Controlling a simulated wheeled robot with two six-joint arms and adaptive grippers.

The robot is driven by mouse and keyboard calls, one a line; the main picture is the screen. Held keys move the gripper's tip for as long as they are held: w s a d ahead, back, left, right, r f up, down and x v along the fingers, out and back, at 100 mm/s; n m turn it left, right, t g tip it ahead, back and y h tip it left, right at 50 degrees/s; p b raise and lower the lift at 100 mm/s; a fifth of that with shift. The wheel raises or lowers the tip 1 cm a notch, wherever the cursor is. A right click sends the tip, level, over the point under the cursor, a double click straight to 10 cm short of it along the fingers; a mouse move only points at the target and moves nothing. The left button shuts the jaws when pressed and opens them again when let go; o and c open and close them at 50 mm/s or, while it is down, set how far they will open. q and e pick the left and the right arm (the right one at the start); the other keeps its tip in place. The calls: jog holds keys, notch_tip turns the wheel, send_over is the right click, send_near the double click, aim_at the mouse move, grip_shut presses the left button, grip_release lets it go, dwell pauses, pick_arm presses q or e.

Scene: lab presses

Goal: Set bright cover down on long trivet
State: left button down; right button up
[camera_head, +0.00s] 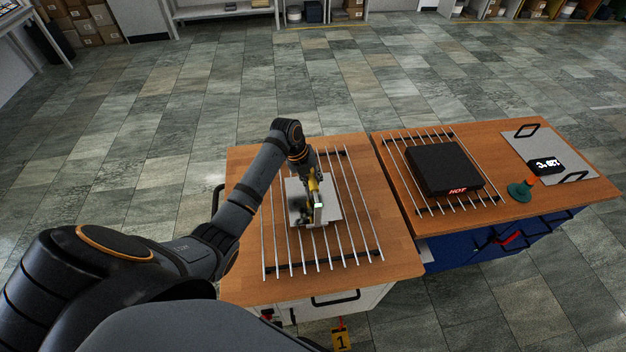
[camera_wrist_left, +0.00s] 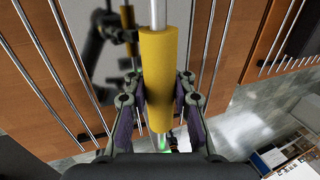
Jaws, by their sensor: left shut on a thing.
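The bright cover (camera_head: 297,188), a shiny flat metal plate with a yellow grip, is over the long trivet (camera_head: 325,263), a rack of thin metal rods on the left wooden table. My left gripper (camera_head: 316,197) is shut on the cover's yellow handle (camera_wrist_left: 157,70), with a finger on each side of it in the left wrist view. The mirror-like plate (camera_wrist_left: 85,30) reflects the arm there. The plate lies within the rack's outline, and I cannot tell whether it touches the rods. My right gripper is not in view.
The right table has a second rod rack (camera_head: 424,210) under a black block (camera_head: 443,168) marked HOT. Beside it are a green and orange object (camera_head: 521,190) and a grey plate (camera_head: 527,145) with black handles and a display. Rods around the cover are bare.

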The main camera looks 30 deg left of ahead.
pick_arm(q)
jog(key=shift+w+f, duration=0.1)
jog(key=shift+f, duration=0.25)
dwell(0.5)
jog(key=shift+f+b, duration=0.2)
jog(key=shift+b, duration=0.15)
jog(key=shift+r, duration=0.1)
jog(key=shift+r+p, duration=1.8)
jog(key=shift+f, duration=0.15)
